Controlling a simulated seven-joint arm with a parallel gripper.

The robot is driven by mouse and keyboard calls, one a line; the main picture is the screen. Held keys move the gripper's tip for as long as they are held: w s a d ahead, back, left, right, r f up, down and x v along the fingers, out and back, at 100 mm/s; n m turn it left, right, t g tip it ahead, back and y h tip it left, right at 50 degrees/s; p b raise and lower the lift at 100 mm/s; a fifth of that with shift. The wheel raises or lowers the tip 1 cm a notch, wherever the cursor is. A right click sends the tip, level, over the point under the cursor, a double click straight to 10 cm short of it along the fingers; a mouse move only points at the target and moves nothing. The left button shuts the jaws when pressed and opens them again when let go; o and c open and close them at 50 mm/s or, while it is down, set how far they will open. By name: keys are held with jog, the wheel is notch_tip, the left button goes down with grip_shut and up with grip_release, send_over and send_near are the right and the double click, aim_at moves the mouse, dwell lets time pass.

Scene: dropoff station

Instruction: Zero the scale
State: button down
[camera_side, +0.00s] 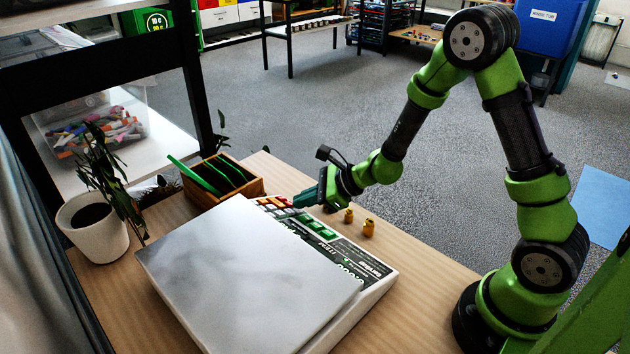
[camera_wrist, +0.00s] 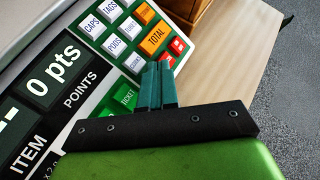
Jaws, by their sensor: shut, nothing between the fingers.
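The scale (camera_side: 382,290) stands on the wooden table, with a bare grey weighing plate (camera_side: 250,270). Its keypad (camera_side: 315,226) has white, green, orange and red keys. In the wrist view the display (camera_wrist: 52,75) reads "0 pts". An orange TOTAL key (camera_wrist: 155,38), a red key (camera_wrist: 178,46) and a green TICKET key (camera_wrist: 124,97) show there. My gripper (camera_side: 300,200) is shut and empty, at the keypad's far end. In the wrist view its fingertips (camera_wrist: 158,66) overlap the keypad just below TOTAL, hiding part of it. I cannot tell whether they touch a key.
A potted plant (camera_side: 95,228) is at the left. Two small yellow pieces (camera_side: 368,228) stand right of the keypad, close to my gripper. The table's front right (camera_side: 430,300) is clear.

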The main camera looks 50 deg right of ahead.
jog(key=shift+d+r, duration=0.3)
jog(key=shift+r, duration=0.45)
jog(key=r, duration=0.1)
jog(key=d+r, duration=0.1)
jog(key=r, duration=0.1)
jog(key=d+r, duration=0.1)
jog(key=shift+r, duration=0.3)
dwell(0.5)
